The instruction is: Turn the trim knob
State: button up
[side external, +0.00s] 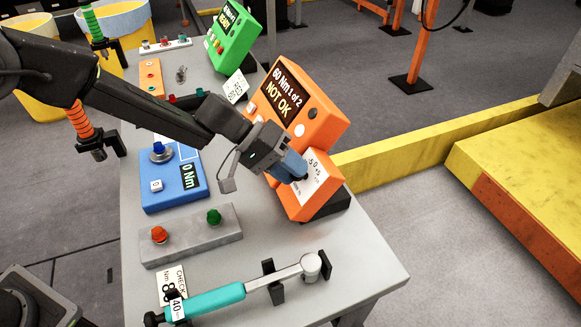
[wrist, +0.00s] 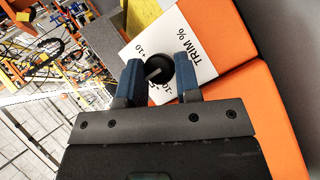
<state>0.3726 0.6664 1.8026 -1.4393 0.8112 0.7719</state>
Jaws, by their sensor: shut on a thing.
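The trim knob (wrist: 158,71) is black with a pale pointer bar and sits on a white "TRIM %" plate (wrist: 197,38) marked with +10 and -10. The plate is on the sloped lower front of the orange controller (side external: 307,113), whose screen reads "60 Nm 1 of 2 NOT OK". My gripper (wrist: 158,82) has its two blue fingers on either side of the knob, shut on it. In the side external view my gripper (side external: 298,173) reaches the plate from the left, and its fingers mostly hide the knob.
A blue box (side external: 172,184) reading "0 Nm", a grey button box (side external: 190,237) and a teal torque wrench (side external: 217,300) lie on the grey bench (side external: 370,262). A green controller (side external: 232,37) stands behind. A yellow barrier (side external: 430,140) runs on the right.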

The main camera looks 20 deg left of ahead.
jog(key=o, duration=0.9)
jog(key=v, duration=1.3)
jog(key=shift+a+r, duration=0.2)
jog(key=shift+a, duration=0.15)
